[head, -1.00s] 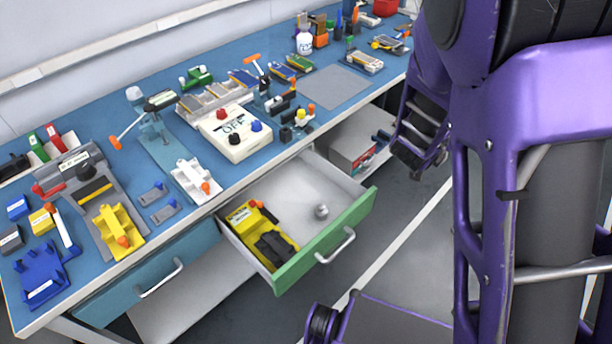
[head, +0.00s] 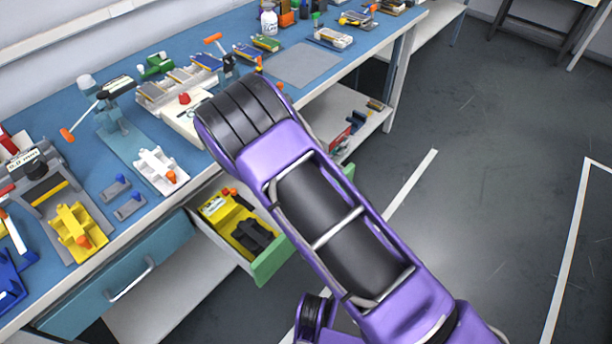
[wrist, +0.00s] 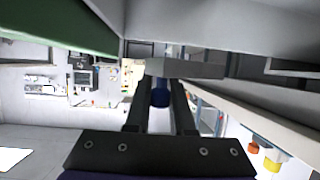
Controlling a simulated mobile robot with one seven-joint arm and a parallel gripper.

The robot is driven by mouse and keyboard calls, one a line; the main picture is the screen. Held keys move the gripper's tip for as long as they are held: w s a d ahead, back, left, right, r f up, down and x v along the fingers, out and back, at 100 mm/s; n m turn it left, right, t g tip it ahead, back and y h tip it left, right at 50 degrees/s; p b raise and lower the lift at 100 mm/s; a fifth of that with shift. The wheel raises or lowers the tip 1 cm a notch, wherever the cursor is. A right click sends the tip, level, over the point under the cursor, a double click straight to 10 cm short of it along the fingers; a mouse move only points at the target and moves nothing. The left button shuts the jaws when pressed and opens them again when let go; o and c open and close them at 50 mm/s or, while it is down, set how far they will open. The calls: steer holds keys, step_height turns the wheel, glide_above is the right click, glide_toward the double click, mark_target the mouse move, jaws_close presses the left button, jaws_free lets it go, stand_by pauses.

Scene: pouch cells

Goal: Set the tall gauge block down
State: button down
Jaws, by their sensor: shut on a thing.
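In the wrist view my gripper (wrist: 161,84) is shut, with its two dark fingers close together. A grey block (wrist: 195,69) lies crosswise at the fingertips and appears to be the held gauge block; a small dark blue piece (wrist: 160,94) shows between the fingers. I cannot tell whether the block touches a surface. In the head view my arm hides the gripper and the block. The open green-fronted drawer (head: 271,262) is partly hidden behind my arm; a yellow and black tool (head: 238,228) lies in its left part.
The blue workbench (head: 105,215) is crowded with fixtures, including a yellow fixture (head: 78,232) and a white fixture (head: 160,170). A grey mat (head: 305,64) on the bench is bare. A closed blue drawer (head: 120,275) is left of the open one. The floor at right is clear.

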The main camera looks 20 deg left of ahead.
step_height(320, 180, down, 7)
steer(key=shift+f+b, duration=0.1)
steer(key=shift+b, duration=0.35)
steer(key=shift+f+b, duration=0.55)
steer(key=shift+b, duration=0.05)
steer(key=shift+f, duration=0.1)
steer(key=c, duration=0.8)
jaws_free()
